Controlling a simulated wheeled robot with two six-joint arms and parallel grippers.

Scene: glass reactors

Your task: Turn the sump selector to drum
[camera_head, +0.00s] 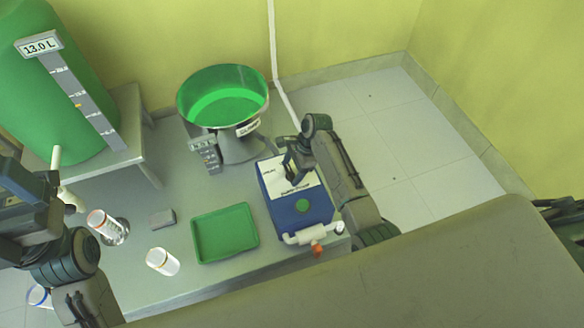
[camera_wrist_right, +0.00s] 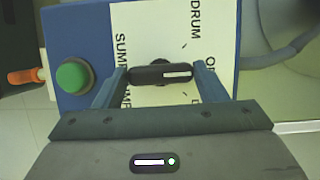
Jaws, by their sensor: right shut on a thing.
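The sump pump box (camera_head: 297,214) is blue with a white label plate and a round green button, and stands near the right end of the bench. In the right wrist view the selector knob (camera_wrist_right: 150,76) is a black bar with a white mark at its right end. The mark points right, toward a label starting with "O"; the "DRUM" label (camera_wrist_right: 195,20) is up and to the right. My right gripper (camera_head: 290,170) is shut on the knob, its fingers at the bar's two ends. My left gripper (camera_head: 25,195) is at the left edge; its jaws are unclear.
A green tray (camera_head: 224,233) lies left of the box. A green bowl-shaped vessel (camera_head: 222,97) stands behind it, and a green tank (camera_head: 45,85) is at the back left. A white jar (camera_head: 162,261) and a clear container (camera_head: 107,226) stand at the left front. An orange-handled valve (camera_head: 316,249) sits at the box's front.

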